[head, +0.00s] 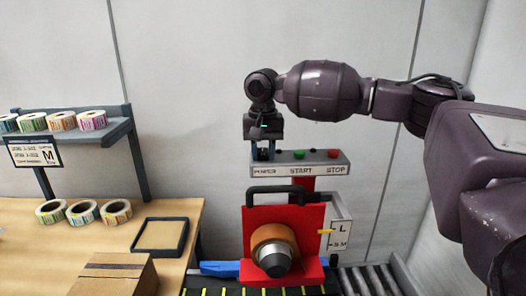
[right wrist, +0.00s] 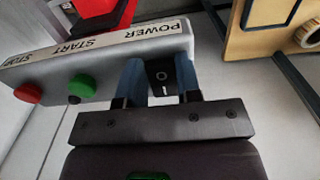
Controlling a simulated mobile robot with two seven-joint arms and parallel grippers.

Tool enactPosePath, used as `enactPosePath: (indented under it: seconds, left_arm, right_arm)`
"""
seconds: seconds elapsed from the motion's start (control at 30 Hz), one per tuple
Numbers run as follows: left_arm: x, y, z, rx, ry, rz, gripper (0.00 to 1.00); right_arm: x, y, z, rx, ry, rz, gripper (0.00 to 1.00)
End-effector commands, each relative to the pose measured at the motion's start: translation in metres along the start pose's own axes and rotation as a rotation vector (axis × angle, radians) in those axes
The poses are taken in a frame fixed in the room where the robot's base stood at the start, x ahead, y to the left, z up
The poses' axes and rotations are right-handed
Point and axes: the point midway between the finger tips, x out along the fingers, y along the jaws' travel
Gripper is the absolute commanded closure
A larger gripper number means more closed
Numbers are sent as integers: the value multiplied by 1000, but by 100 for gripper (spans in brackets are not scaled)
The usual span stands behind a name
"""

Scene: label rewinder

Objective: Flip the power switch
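The power switch (right wrist: 161,78) is a black rocker with white O and I marks, at the POWER end of the grey control box (head: 310,170). My right gripper (head: 263,155) points down at that end of the box in the head view. In the right wrist view its two blue fingers (right wrist: 160,80) stand apart, one on each side of the switch. Whether a finger touches the switch I cannot tell. In the head view the gripper partly hides the switch. My left gripper is in neither view.
A green START button (head: 298,154) and a red STOP button (head: 333,153) sit on the same box. Below stands the red rewinder (head: 258,222) with a label roll. A wooden table (head: 185,208) with rolls, a tray and a cardboard box (head: 115,272) is at left.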

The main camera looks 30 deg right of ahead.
Motion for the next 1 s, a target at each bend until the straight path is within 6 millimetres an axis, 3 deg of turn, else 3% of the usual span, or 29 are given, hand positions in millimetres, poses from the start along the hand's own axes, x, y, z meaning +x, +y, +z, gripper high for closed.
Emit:
enactPosePath:
  seconds: [0.03,0.13,0.7,1.0]
  left_arm:
    - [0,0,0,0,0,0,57]
    - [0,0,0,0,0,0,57]
    - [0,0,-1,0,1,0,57]
    - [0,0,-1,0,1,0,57]
  right_arm:
    - [0,0,0,0,0,0,78]
    - [0,0,0,0,0,0,92]
    - [-4,0,-7,2,-246,-1,92]
    - [-5,0,-7,1,-259,-2,92]
